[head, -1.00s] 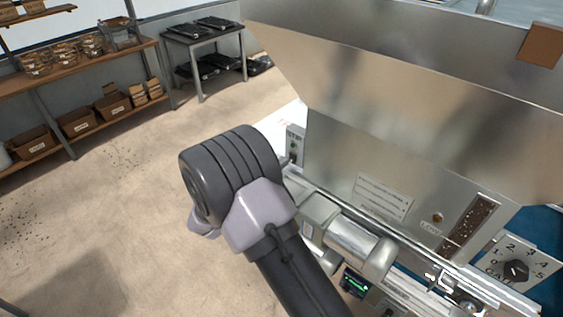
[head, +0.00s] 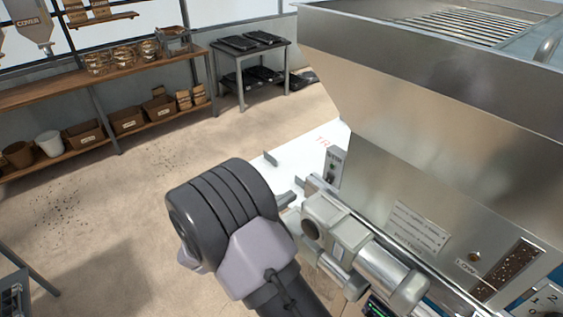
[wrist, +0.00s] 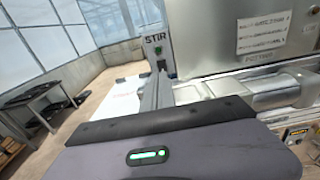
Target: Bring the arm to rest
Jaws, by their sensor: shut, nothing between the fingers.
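My arm (head: 262,262) rises from the bottom of the head view, its dark ribbed joint bulging at the upper end. My gripper (wrist: 157,90) shows in the wrist view as narrow grey fingers, shut and empty, beyond the dark-edged housing with a green light (wrist: 148,155). In the head view, the arm mostly hides it; a small grey tip shows at the joint's right, close to the seeder's front edge. I cannot tell whether it touches.
A cylinder unit (head: 345,235) runs along the seeder's front, just right of my arm. Shelves (head: 125,75) with boxes and jars stand at back left. A small table (head: 250,50) holds black trays. The floor left of my arm is open.

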